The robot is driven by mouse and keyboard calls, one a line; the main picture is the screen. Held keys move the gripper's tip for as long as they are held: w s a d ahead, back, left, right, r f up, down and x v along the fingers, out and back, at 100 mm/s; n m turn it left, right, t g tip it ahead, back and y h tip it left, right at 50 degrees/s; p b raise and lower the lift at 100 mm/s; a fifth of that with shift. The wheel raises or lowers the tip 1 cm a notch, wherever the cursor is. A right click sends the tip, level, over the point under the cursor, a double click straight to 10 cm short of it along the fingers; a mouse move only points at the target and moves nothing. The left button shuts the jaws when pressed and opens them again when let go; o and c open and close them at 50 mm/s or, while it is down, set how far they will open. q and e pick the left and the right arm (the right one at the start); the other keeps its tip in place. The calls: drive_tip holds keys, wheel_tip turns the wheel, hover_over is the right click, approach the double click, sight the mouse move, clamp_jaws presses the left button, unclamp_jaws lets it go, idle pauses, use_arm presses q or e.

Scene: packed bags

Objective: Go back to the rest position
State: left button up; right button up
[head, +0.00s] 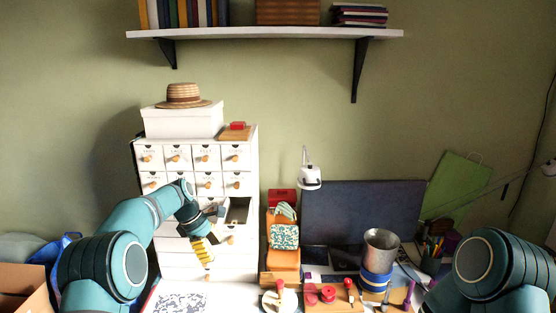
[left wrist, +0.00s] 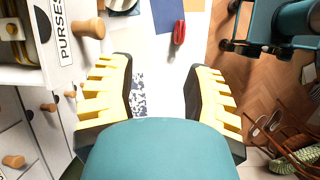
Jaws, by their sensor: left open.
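My left gripper (head: 204,250) hangs in front of the white drawer cabinet (head: 247,160), with its yellow ribbed fingers pointing down. In the left wrist view the same gripper (left wrist: 160,88) has its fingers wide apart with nothing between them. A drawer labelled PURSES (left wrist: 60,32) stands pulled out beside it at upper left; it also shows in the head view (head: 238,212). A dark and yellow purse (left wrist: 12,45) lies partly visible in that drawer. My right arm shows at the right of the head view, but its gripper is hidden.
A green-patterned bag (head: 284,237) stands right of the cabinet. A metal cup (head: 381,248), red spools (head: 320,295) and a dark screen-like panel (head: 350,215) occupy the right side. A cardboard box (head: 25,288) is at lower left. A wall shelf (head: 270,33) hangs above.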

use_arm(q)
drive_tip(key=s+d+f+m+b, duration=0.15)
drive_tip(key=s+f, duration=0.25)
drive_tip(key=f, duration=0.4)
drive_tip(key=s+d+f+m+b, duration=0.1)
drive_tip(key=s+f+m+b, duration=0.2)
drive_tip(key=f, duration=0.6)
drive_tip(key=s+d+f+m, duration=0.1)
drive_tip(key=s+f+m, duration=0.1)
drive_tip(key=s+f, duration=0.45)
drive_tip(key=s+d+f+m+b, duration=0.1)
drive_tip(key=s+d+f+m, duration=0.1)
drive_tip(key=s, duration=0.5)
drive_tip(key=s+d+f+m+t+b, duration=0.1)
drive_tip(key=s+f+m+b, duration=0.1)
drive_tip(key=s+f, duration=0.3)
drive_tip(key=s+d+f+m+b, duration=0.2)
drive_tip(key=s+f+m, duration=0.2)
drive_tip(key=s, duration=0.6)
drive_tip(key=shift+d+t, duration=0.3)
